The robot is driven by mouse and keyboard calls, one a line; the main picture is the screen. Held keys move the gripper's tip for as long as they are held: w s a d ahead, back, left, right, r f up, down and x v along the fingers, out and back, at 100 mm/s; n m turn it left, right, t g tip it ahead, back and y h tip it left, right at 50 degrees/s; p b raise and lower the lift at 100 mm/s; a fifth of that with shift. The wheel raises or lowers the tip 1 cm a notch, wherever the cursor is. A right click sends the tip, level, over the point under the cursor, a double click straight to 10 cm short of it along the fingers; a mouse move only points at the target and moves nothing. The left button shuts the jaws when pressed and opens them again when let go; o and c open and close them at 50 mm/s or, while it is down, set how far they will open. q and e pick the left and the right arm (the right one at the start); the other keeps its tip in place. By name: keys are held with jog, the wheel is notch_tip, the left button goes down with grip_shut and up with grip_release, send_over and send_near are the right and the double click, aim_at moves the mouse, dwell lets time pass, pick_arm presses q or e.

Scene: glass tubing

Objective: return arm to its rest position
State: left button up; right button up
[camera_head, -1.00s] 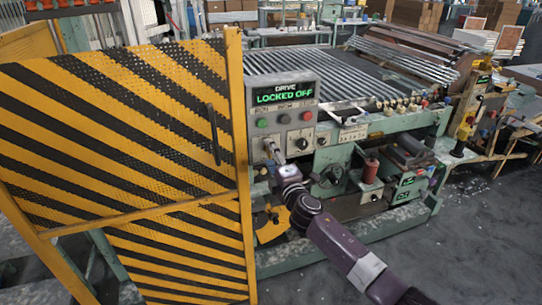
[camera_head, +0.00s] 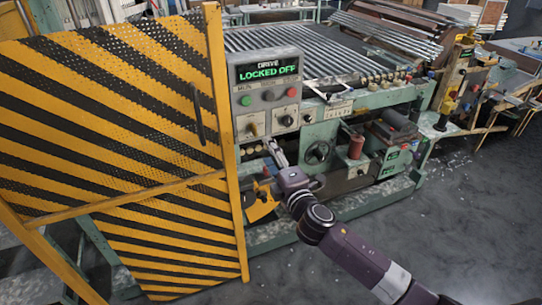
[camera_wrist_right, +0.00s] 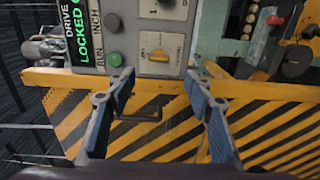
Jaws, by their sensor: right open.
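My right arm comes in from the lower right in the head view. Its gripper (camera_head: 275,150) is in front of the machine, just below the grey control panel (camera_head: 268,78). In the right wrist view the two fingers of the right gripper (camera_wrist_right: 160,98) are spread apart with nothing between them. The panel shows beyond the fingertips, with a yellow selector knob (camera_wrist_right: 155,45) and a green button (camera_wrist_right: 116,59), apart from the fingers. The panel display (camera_head: 268,71) reads "DRIVE LOCKED OFF" in green. My left gripper is not in view.
A yellow and black striped guard gate (camera_head: 120,100) stands at the left, close to the right gripper. The green machine (camera_head: 330,130) with its roller bed (camera_head: 285,45) fills the middle. Open grey floor (camera_head: 470,210) lies at the lower right.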

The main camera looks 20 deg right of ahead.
jog(key=shift+s, duration=0.5)
jog(key=s+d+f+m+g+h, duration=0.1)
jog(key=s+d+f+m+g, duration=0.15)
jog(key=f, duration=1.05)
jog(key=s+d+f+m+g, duration=0.2)
jog(key=s+f+g, duration=0.1)
jog(key=f, duration=1)
jog(key=s+f+m+g, duration=0.35)
jog(key=s+f, duration=0.75)
jog(key=f, duration=0.5)
jog(key=s+f+m+g, duration=0.2)
jog(key=s+f, duration=0.5)
jog(key=s, duration=0.3)
jog(key=s+f+m+g, duration=0.2)
jog(key=s+f, duration=0.6)
jog(key=s, duration=0.2)
jog(key=s+a+f+m+g, duration=0.2)
jog(key=s+f, duration=0.1)
jog(key=s, duration=0.7)
jog(key=s+a+f+m+g, duration=0.2)
jog(key=s+f, duration=0.1)
jog(key=s, duration=0.8)
jog(key=shift+s, duration=0.15)
